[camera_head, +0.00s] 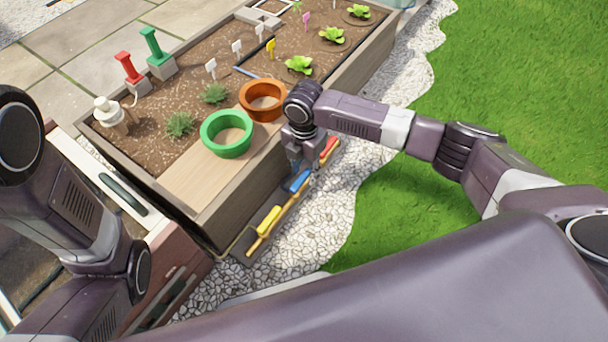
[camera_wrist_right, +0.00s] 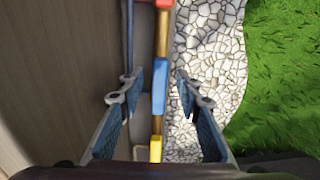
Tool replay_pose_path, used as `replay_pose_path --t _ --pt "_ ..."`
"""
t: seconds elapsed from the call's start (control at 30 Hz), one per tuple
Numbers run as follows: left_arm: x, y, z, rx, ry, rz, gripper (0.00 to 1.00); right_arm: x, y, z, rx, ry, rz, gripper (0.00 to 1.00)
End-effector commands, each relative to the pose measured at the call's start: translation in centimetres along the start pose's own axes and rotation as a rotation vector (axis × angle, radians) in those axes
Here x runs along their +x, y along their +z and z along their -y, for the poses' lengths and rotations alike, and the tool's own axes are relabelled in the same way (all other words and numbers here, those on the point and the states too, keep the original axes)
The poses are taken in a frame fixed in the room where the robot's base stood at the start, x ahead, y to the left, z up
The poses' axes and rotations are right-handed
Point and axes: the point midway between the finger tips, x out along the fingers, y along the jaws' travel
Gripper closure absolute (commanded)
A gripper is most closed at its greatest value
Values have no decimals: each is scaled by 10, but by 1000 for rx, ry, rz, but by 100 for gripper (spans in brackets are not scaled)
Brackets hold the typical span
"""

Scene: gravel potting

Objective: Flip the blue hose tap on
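The blue hose tap (camera_head: 297,181) is the middle one of three coloured pieces along a yellow pipe at the foot of the planter's near side. In the right wrist view the blue tap (camera_wrist_right: 159,88) lies lengthwise, in line with the pipe. My right gripper (camera_head: 302,164) is over it, pointing down. In the right wrist view my right gripper (camera_wrist_right: 159,78) is open, with one finger on each side of the blue tap and gaps between. Whether the fingertips reach down to the tap's height I cannot tell. My left arm shows at the left, but its gripper does not.
A yellow tap (camera_head: 268,219) and a red tap (camera_head: 328,148) sit on the same pipe. The wooden planter (camera_head: 240,205) rises beside them, holding a green pot ring (camera_head: 228,149) and an orange one (camera_head: 263,114). White gravel (camera_head: 330,215) and grass (camera_head: 500,80) lie open to the right.

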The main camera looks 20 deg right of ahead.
Motion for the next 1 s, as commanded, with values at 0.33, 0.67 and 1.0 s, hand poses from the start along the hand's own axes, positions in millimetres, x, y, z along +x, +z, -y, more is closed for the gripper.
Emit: replay_pose_path --t 0.33,0.67,1.0 --pt "-1 0 0 0 1 -1 60 1 0 0 0 0 0 77" --pt "-1 0 0 0 1 -1 60 1 0 0 0 0 0 100" --pt "3 1 0 0 1 0 60 0 0 1 9 -1 0 100"
